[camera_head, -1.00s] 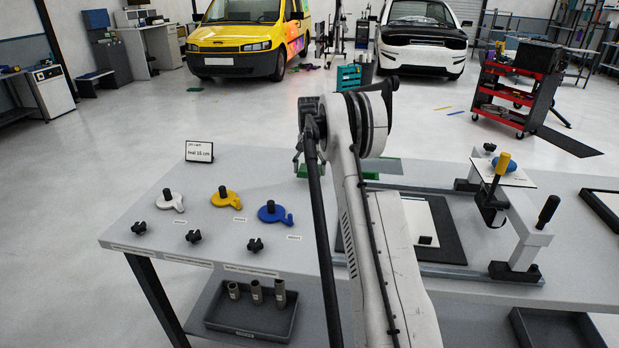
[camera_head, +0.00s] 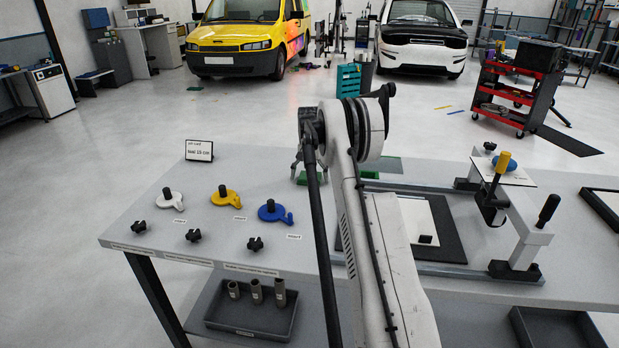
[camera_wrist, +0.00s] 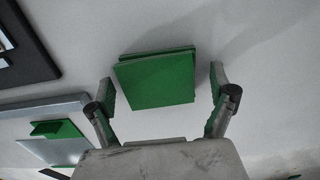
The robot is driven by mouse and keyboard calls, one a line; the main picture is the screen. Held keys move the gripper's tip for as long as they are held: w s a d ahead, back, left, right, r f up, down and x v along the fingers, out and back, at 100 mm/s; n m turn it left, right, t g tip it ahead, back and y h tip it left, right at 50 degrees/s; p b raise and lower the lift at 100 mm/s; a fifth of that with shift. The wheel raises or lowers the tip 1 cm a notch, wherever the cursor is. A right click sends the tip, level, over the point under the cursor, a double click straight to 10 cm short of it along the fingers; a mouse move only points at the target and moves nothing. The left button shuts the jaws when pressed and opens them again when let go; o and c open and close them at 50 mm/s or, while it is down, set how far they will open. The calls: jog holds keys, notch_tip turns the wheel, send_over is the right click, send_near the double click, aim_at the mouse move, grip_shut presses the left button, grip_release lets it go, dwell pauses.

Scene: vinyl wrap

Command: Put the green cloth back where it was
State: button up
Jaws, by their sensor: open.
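The green cloth (camera_wrist: 158,78) is a flat, folded square pad, seen between my gripper's fingers in the wrist view. My gripper (camera_wrist: 162,86) is open, with one finger on each side of the cloth and gaps between the fingers and its sides. In the head view a small part of the green cloth (camera_head: 302,179) shows at the table's back, left of my arm. I cannot tell how high the fingers are above the tabletop.
A green-edged pale plate (camera_wrist: 62,143) lies to the left in the wrist view, beside a grey rail (camera_wrist: 40,107). White, yellow (camera_head: 225,197) and blue (camera_head: 272,212) knobbed discs stand on the table's left. A clamp frame (camera_head: 520,235) stands on the right.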

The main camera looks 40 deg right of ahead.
aim_at(310, 175)
notch_tip(310, 175, up, 12)
jog(key=s+a+r+n+t, duration=0.1)
jog(key=s+a+r+n, duration=0.15)
jog(key=a+r, duration=0.95)
jog(key=s+a+r+n+t+h, duration=0.1)
jog(key=s+a+r, duration=0.2)
jog(key=s+a, duration=0.35)
jog(key=s+a+r+n+t, duration=0.1)
jog(key=s+a+r, duration=0.2)
jog(key=a, duration=0.7)
jog(key=s+a+n+t, duration=0.2)
jog(key=s+a+n, duration=0.1)
jog(key=s+a, duration=0.95)
jog(key=s+a+f, duration=0.2)
jog(key=s+f, duration=0.1)
jog(key=s, duration=0.2)
jog(key=s+a+f+n+t, duration=0.1)
jog(key=s+a+f, duration=0.1)
jog(key=s, duration=0.3)
jog(key=s+a+f+n+t+y, duration=0.1)
jog(key=s+a+f, duration=0.1)
jog(key=s+f, duration=0.2)
jog(key=shift+s, duration=0.55)
jog(key=shift+n, duration=0.25)
